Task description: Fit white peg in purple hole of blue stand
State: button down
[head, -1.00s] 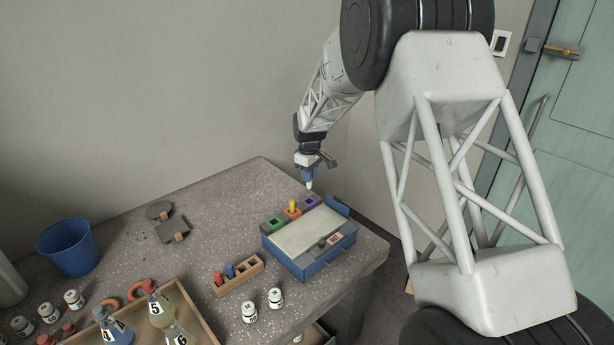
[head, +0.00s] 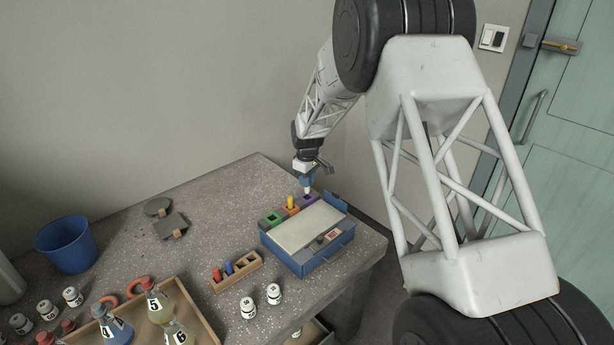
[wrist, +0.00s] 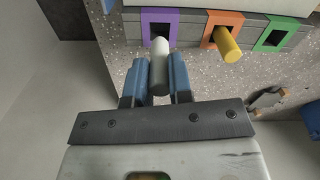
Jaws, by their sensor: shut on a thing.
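My gripper (head: 307,182) is shut on the white peg (wrist: 158,66), which points down between the blue fingers (wrist: 155,80). In the head view the white peg (head: 307,191) is just above the purple-framed square hole (head: 309,199) at the right end of the hole row. In the wrist view the peg tip overlaps the near edge of the purple hole (wrist: 161,30); I cannot tell if it touches. The blue stand (head: 318,262) has a pale top panel. A yellow peg (wrist: 230,45) is in the orange hole (wrist: 209,29); the green hole (wrist: 273,38) is empty.
A wooden rack (head: 237,272) with red and blue pegs stands left of the stand. Two white jars (head: 261,300) are in front. A blue bin (head: 67,245), a tray of flasks (head: 190,300) and grey objects (head: 170,227) lie farther left.

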aim_at(307, 191)
jog(key=shift+f, duration=0.45)
jog(key=shift+f, duration=1.9)
dwell(1.7)
jog(key=c, duration=0.9)
grip_release()
jog(key=shift+c, duration=0.2)
jog(key=shift+r, duration=3.9)
